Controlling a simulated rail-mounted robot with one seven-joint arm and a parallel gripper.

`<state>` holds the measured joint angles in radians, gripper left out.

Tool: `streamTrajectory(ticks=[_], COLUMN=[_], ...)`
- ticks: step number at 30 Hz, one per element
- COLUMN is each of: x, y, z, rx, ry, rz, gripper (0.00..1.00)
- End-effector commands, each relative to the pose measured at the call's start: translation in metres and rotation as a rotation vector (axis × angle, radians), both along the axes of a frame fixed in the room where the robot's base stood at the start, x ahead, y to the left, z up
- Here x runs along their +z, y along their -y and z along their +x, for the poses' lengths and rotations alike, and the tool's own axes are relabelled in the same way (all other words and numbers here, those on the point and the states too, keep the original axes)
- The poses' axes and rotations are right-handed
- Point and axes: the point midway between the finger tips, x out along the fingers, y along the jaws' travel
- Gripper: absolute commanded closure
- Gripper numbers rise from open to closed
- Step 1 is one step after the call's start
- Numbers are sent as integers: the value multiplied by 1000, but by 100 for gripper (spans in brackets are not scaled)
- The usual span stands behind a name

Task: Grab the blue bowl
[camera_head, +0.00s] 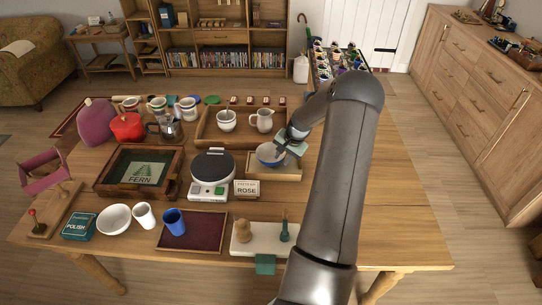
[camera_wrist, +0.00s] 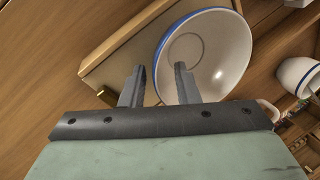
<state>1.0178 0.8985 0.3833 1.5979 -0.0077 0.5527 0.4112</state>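The blue bowl (camera_head: 270,155) has a blue outside and sits on a small wooden board (camera_head: 287,170) right of the scale. In the wrist view the bowl (camera_wrist: 208,50) shows a pale inside and a blue rim. My gripper (camera_head: 292,141) is at the bowl's right side in the head view. In the wrist view my gripper (camera_wrist: 160,72) is open, with one finger over the bowl's inside and the other outside over the board (camera_wrist: 110,60). The near rim lies between the fingers, with gaps visible. Whether either finger touches the bowl, I cannot tell.
A scale (camera_head: 211,175) and a ROSE card (camera_head: 246,189) stand left of the board. Behind is a wooden tray (camera_head: 240,137) with a mug (camera_head: 227,120) and a pitcher (camera_head: 262,120). A white slab (camera_head: 262,238) with wooden pieces lies in front. The table's right side is clear.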

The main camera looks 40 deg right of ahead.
Motion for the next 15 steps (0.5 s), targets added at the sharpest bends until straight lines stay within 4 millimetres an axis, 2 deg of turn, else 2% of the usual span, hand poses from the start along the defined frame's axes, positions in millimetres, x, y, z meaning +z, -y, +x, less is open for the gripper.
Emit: streamTrajectory(ticks=[6,9,15], x=[-1,-1,0], y=[0,0,0], z=[0,0,1], rx=[0,0,1], ry=[0,0,1], rz=[0,0,-1], gripper=[72,99,100])
